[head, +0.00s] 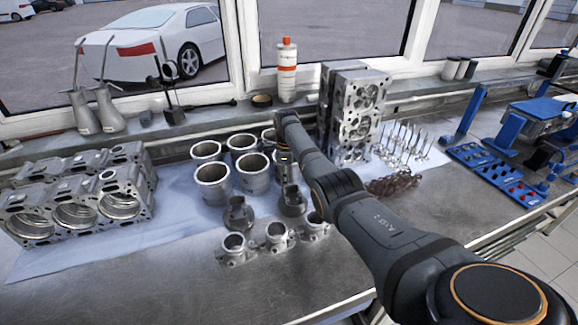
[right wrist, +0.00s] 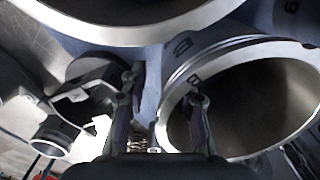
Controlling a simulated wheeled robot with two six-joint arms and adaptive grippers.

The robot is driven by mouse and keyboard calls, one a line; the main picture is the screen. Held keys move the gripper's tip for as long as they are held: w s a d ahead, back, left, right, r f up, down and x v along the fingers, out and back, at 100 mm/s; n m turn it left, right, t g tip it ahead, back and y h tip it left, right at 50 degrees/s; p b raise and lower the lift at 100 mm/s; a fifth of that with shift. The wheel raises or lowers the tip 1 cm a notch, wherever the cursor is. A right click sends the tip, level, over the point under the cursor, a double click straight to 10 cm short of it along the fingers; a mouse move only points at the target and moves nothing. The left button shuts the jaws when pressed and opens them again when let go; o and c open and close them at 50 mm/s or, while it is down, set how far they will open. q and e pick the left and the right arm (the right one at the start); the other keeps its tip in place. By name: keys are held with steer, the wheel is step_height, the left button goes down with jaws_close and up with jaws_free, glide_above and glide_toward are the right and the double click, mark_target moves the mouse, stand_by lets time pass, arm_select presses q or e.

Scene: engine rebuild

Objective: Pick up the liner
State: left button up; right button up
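Several grey metal cylinder liners stand upright on the blue cloth, among them a front left liner (head: 213,187) and a front middle liner (head: 253,182). My right gripper (head: 285,167) points down at the right end of this group, and my arm hides part of the liners there. In the right wrist view my right gripper (right wrist: 163,98) has its fingers spread apart. One finger overlaps the open bore of a liner (right wrist: 255,95); the other is outside its rim. Whether they touch it is unclear. Another liner's rim (right wrist: 130,35) crosses the top. My left gripper is out of view.
Pistons (head: 239,214) and small metal parts (head: 277,236) stand just in front of the liners. An engine block (head: 75,200) is at left. A tall cylinder head (head: 352,115) and valves (head: 405,143) stand behind my right arm. The front left bench is clear.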

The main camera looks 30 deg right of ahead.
steer(key=shift+f, duration=0.25)
jaws_close()
steer(key=shift+r, duration=0.2)
steer(key=shift+w+r, duration=0.1)
steer(key=shift+r, duration=0.15)
steer(key=s+a+r+p, duration=0.9)
steer(key=s+r+p, duration=0.1)
steer(key=r+p, duration=0.2)
steer(key=shift+s+a+r+p, duration=0.15)
steer(key=shift+a+p, duration=0.15)
steer(key=shift+p, duration=0.6)
